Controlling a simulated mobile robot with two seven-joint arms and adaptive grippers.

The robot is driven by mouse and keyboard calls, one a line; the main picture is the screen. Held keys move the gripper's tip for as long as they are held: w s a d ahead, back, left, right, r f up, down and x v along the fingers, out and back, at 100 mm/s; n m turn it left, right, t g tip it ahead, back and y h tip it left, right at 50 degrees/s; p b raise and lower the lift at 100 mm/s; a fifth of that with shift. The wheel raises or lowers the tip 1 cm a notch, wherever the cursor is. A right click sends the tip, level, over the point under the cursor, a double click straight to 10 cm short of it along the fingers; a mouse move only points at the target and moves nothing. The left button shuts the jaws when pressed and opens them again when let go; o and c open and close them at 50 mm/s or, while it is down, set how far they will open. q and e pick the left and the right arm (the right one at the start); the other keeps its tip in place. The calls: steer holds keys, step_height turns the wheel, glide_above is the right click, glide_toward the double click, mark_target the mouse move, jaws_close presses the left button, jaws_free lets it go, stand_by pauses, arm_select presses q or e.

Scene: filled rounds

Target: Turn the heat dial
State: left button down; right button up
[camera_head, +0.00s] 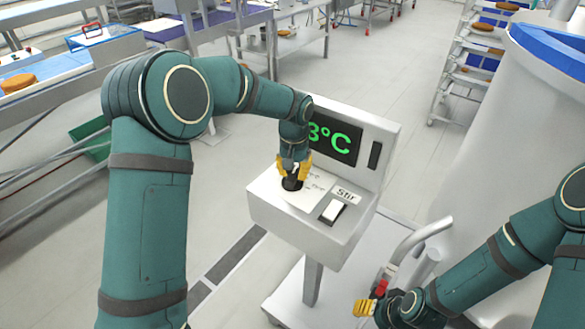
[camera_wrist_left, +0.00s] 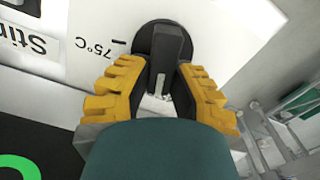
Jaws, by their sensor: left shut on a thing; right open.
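The black heat dial (camera_head: 292,183) sits on the sloped face of the white control box (camera_head: 300,222). In the left wrist view the dial (camera_wrist_left: 168,42) shows as a round black base with a raised bar, next to a "75°C" mark. My left gripper (camera_head: 294,170) is shut on the dial's bar, with yellow fingers on both sides; it also fills the left wrist view (camera_wrist_left: 163,85). The display (camera_head: 333,138) shows green digits ending in "3°C"; my arm covers its left part. My right gripper (camera_head: 366,307) is open and empty at the lower right, away from the box.
A white "Stir" switch (camera_head: 333,210) is right of the dial. A large pale vessel (camera_head: 500,150) with a blue rim stands at the right, with a curved pipe (camera_head: 415,237) near my right arm. Steel tables stand behind; the floor between is clear.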

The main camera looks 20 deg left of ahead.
arm_select(q)
steer(key=m, duration=0.3)
steer(key=m+p, duration=0.1)
steer(key=shift+s+d, duration=0.15)
steer(key=shift+d, duration=0.15)
steer(key=shift+s+d+f+m+p, duration=0.1)
steer(key=shift+m+p, duration=0.1)
steer(key=shift+m, duration=0.85)
steer(key=shift+d+m+p, duration=0.1)
steer(key=shift+m+p, duration=0.1)
steer(key=shift+m, duration=0.85)
steer(key=c, duration=0.8)
jaws_free()
step_height(320, 180, up, 12)
steer(key=shift+r, duration=0.1)
